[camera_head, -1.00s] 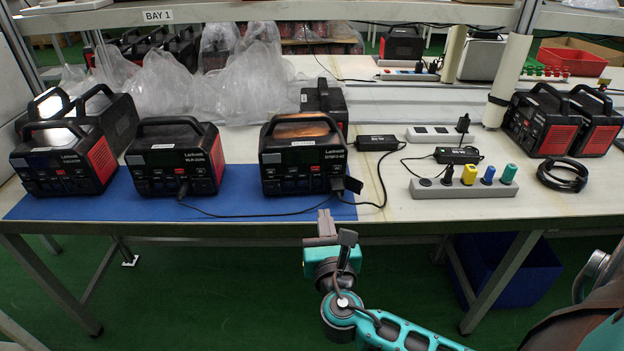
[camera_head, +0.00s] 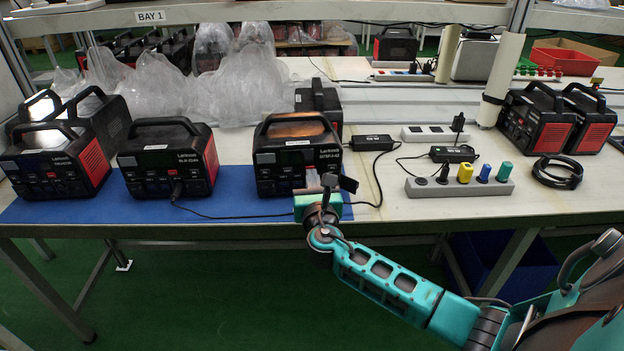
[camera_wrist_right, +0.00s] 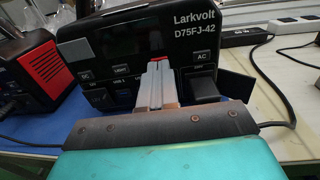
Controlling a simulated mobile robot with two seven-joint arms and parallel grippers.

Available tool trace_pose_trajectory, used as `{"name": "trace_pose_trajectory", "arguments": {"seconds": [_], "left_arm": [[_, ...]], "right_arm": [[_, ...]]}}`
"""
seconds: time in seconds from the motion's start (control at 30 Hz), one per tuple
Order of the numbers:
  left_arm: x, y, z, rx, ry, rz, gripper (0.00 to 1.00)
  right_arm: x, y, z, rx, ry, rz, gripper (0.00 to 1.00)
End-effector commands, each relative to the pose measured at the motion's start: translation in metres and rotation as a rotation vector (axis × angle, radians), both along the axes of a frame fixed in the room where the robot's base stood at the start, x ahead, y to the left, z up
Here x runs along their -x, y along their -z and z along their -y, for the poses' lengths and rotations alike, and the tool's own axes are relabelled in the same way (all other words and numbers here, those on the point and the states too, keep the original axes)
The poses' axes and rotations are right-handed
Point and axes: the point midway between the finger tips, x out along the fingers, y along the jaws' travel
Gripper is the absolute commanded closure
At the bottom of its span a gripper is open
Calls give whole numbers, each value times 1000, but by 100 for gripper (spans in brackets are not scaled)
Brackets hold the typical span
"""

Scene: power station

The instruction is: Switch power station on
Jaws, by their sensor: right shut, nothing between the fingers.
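Three black-and-red power stations stand in a row on a blue mat (camera_head: 235,206): a left one (camera_head: 48,165), a middle one (camera_head: 165,165) and a right one (camera_head: 285,150). The right one, labelled Larkvolt D75FJ-42, fills the right wrist view (camera_wrist_right: 135,35), its screen dark and its buttons marked DC, LIGHT and AC. My right gripper (camera_head: 318,184) is shut and empty in front of its front panel. In the right wrist view, the closed fingertips (camera_wrist_right: 155,68) overlap the panel between the LIGHT and AC labels; I cannot tell whether they touch it. The left gripper is out of view.
A grey power strip (camera_head: 458,187) with coloured plugs lies right of the mat, near a coiled black cable (camera_head: 557,172). More power stations (camera_head: 537,120) stand at right. A black cord (camera_head: 235,216) runs along the mat. Plastic bags (camera_head: 240,85) lie behind.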

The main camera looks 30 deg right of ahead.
Motion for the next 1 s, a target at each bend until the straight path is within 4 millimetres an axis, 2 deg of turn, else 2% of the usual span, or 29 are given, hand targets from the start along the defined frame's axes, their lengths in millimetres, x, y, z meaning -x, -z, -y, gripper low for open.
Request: {"name": "trace_pose_trajectory", "arguments": {"seconds": [0.13,0.53,0.73,1.0], "left_arm": [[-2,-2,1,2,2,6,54],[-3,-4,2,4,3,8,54],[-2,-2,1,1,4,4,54],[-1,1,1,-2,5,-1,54]], "right_arm": [[-8,0,5,-1,1,0,100],[-11,0,6,-1,1,0,100],[-24,-1,12,-1,0,0,100],[-24,-1,12,-1,-1,2,100]]}}
